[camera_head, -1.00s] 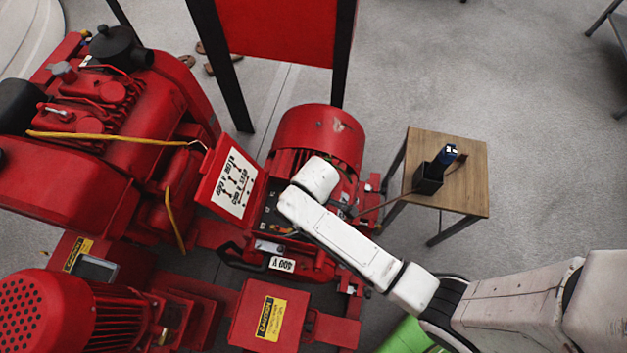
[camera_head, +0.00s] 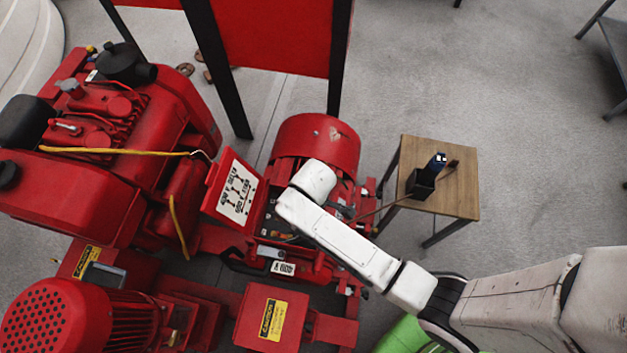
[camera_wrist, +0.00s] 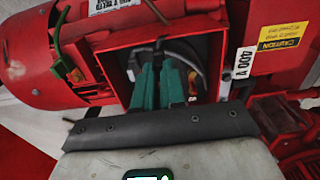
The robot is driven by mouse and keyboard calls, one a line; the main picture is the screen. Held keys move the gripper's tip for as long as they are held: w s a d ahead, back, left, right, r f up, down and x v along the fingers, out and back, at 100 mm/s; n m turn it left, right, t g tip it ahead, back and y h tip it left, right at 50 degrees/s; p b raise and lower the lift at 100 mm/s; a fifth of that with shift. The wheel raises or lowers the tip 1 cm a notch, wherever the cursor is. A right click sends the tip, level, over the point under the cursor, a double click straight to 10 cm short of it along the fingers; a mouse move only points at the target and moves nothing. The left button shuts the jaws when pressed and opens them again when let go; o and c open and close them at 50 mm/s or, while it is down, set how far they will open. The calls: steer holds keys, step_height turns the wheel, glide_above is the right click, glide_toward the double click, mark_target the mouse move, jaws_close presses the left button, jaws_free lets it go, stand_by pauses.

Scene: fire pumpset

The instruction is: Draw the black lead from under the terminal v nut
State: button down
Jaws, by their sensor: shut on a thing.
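The red terminal box (camera_wrist: 118,75) stands open in the wrist view, with dark leads inside. My gripper (camera_wrist: 163,62) reaches into it with its two green fingers close together. A dark lead (camera_wrist: 187,50) curves beside the fingertips. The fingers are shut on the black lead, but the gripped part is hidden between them. The terminal v nut cannot be made out. In the head view my white wrist hides the gripper and part of the box (camera_head: 268,250).
The raised lid (camera_head: 237,192) with a wiring diagram stands left of the box. A 400 V plate (camera_head: 283,267) is on its near side. A wooden table (camera_head: 455,190) at the right bears a black holder (camera_head: 420,183). Grey floor lies open beyond it.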

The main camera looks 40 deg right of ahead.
steer(key=shift+r+p, duration=2.65)
steer(key=shift+r, duration=0.1)
